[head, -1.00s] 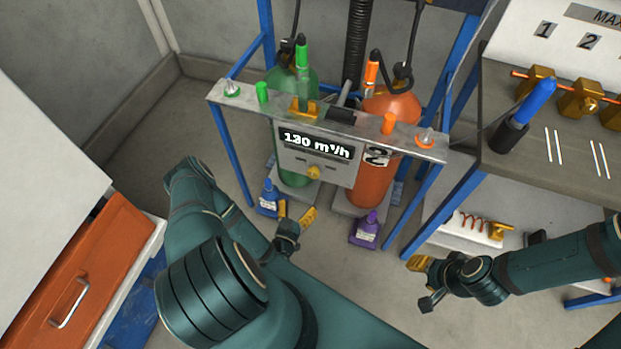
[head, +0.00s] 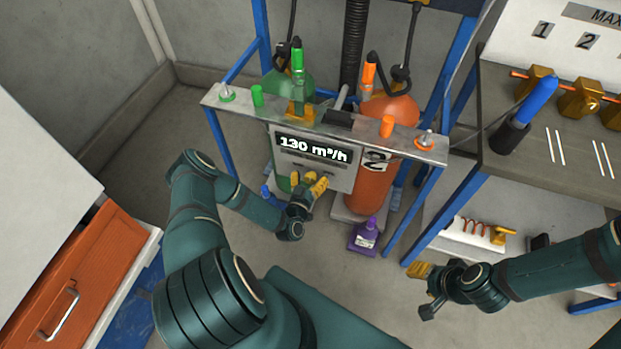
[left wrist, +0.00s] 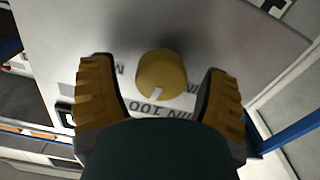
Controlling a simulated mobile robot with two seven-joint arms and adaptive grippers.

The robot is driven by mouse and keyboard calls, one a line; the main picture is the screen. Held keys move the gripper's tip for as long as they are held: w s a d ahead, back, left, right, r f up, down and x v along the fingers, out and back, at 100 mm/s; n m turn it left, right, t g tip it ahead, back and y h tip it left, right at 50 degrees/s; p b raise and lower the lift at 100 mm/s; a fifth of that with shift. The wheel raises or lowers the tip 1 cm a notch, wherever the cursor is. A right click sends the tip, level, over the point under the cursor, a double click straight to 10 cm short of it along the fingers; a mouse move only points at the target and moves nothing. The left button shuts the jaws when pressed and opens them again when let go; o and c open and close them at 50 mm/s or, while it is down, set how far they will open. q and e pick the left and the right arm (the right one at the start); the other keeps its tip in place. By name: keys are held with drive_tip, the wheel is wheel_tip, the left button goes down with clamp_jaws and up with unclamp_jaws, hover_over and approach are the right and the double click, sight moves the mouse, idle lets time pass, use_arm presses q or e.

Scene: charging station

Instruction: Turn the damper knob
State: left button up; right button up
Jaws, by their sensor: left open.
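The damper knob (left wrist: 161,74) is a round yellow knob with a white pointer mark on the grey panel, seen in the left wrist view. The pointer aims toward the bottom of that view. My left gripper (left wrist: 160,88) is open, with one yellow finger on each side of the knob and a visible gap to both. In the head view, my left gripper (head: 310,182) is at the panel's lower part and hides the knob. The panel display (head: 313,148) reads 130 m³/h. My right gripper (head: 424,287) is low at the right, away from the panel; its jaw opening is unclear.
A green cylinder (head: 283,186) and an orange cylinder (head: 372,188) stand behind the panel under a metal shelf (head: 217,98). A workbench (head: 490,90) is at right and an orange drawer (head: 85,262) at left.

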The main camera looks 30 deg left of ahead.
use_arm(q)
drive_tip(key=shift+w, duration=0.15)
drive_tip(key=shift+c, duration=0.2)
drive_tip(key=c, duration=1.1)
drive_tip(key=shift+c, duration=0.2)
drive_tip(key=o, duration=1.2)
drive_tip(key=v, duration=1.2)
drive_tip(key=shift+r, duration=0.1)
